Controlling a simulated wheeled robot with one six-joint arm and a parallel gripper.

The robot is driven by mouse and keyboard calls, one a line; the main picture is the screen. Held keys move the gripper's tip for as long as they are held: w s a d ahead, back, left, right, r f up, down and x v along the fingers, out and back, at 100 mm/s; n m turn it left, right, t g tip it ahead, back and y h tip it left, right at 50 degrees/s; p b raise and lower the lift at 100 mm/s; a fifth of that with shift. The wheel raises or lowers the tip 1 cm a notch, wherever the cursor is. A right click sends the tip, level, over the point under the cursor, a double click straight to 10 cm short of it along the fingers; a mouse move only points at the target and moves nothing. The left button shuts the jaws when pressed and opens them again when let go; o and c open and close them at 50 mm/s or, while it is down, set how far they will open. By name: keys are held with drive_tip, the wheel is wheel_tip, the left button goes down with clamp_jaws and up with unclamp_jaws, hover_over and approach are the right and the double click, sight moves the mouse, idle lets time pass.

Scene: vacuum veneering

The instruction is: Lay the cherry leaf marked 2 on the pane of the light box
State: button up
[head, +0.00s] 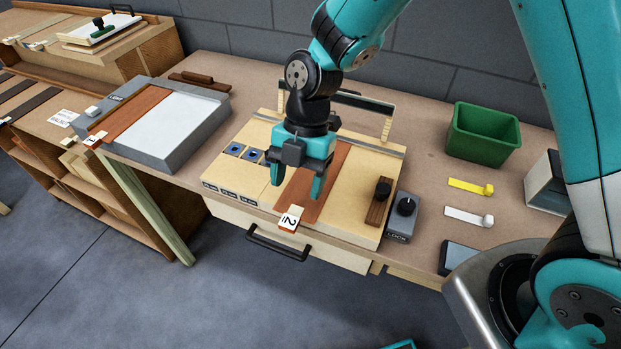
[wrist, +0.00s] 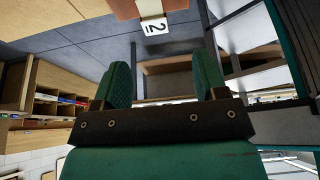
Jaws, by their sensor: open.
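The cherry leaf marked 2 (head: 329,182) is a reddish-brown strip lying on the pale wooden board, with a white tag (head: 291,218) reading 2 at its front end. The tag also shows at the top of the wrist view (wrist: 154,27). My gripper (head: 297,189) is open and empty, pointing down over the leaf just behind the tag; its fingers hide part of the leaf. The exact gap to the leaf is hard to tell. The light box (head: 150,155) is a grey box at left with a white pane (head: 185,122). Another reddish-brown leaf (head: 137,112) lies along the pane's left side.
A wooden block with a dark knob (head: 378,203) and a grey dial box (head: 403,215) stand right of the leaf. A raised bar (head: 345,98) spans behind it. A green bin (head: 483,135) and yellow and white strips lie farther right. The white pane looks mostly clear.

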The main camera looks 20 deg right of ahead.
sight(288, 223)
drive_tip(key=x, duration=0.3)
drive_tip(key=shift+a+p+x, duration=0.15)
drive_tip(key=shift+p+x, duration=0.5)
drive_tip(key=shift+x, duration=0.7)
drive_tip(key=shift+a+p+x, duration=0.15)
drive_tip(key=shift+p+x, duration=0.5)
drive_tip(key=shift+x, duration=0.7)
drive_tip(key=shift+w, duration=0.15)
drive_tip(key=c, duration=1.1)
drive_tip(key=shift+c, duration=0.2)
